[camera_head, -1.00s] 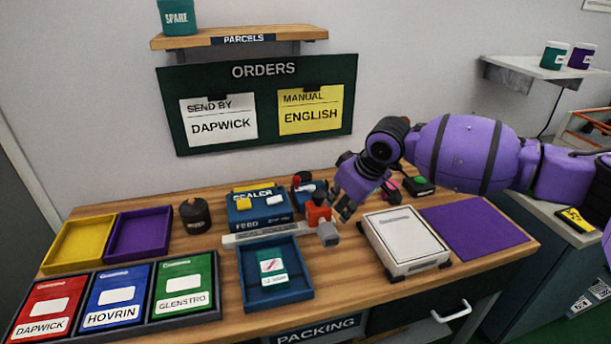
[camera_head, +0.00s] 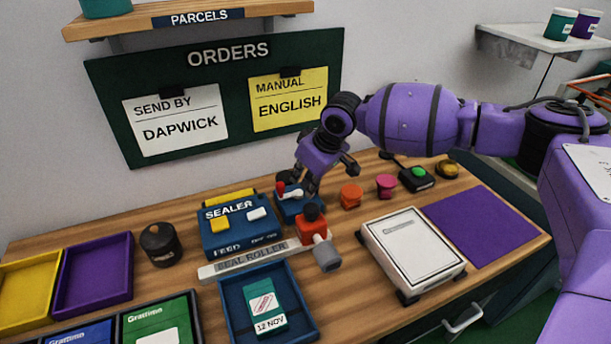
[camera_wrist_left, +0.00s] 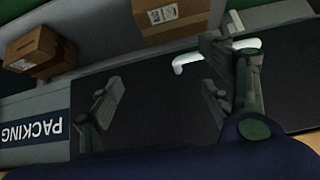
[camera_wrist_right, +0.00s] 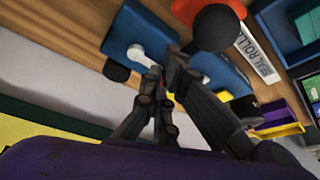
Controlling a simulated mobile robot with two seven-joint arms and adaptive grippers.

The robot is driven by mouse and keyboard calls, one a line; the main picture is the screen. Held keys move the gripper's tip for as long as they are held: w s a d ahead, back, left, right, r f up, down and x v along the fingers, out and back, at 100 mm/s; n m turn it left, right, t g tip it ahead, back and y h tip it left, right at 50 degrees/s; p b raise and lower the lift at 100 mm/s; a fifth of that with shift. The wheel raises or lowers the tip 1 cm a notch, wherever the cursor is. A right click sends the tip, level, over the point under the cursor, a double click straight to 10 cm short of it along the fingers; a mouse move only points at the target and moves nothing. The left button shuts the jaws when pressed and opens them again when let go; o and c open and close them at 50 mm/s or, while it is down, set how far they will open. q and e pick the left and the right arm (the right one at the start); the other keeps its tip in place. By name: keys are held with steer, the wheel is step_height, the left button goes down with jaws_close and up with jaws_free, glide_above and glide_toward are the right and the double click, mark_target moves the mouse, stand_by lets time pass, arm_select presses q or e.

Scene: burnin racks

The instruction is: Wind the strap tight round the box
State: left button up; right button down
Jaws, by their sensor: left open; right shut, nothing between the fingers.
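My right gripper (camera_head: 311,184) is shut and empty, just above a small blue device (camera_head: 294,212) with a red knob and a white-tipped lever. In the right wrist view its closed fingers (camera_wrist_right: 166,78) are close to the white lever tip (camera_wrist_right: 136,52); I cannot tell whether they touch. My left gripper (camera_wrist_left: 163,92) is open and empty, in front of a dark drawer front (camera_wrist_left: 150,122); it is out of the head view. No strap can be made out. Two cardboard boxes show in the left wrist view, one at the left (camera_wrist_left: 33,46) and one at the top (camera_wrist_left: 170,18).
A red-and-grey roller tool (camera_head: 312,230) stands beside the blue device. A blue sealer (camera_head: 236,224), a blue tray (camera_head: 227,303) holding a teal packet (camera_head: 266,303), and a white-topped plate (camera_head: 412,250) are on the bench. A purple mat (camera_head: 482,228) lies bare at right.

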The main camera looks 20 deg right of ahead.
steer(key=x, duration=0.6)
steer(key=shift+w, duration=0.1)
steer(key=shift+w, duration=0.1)
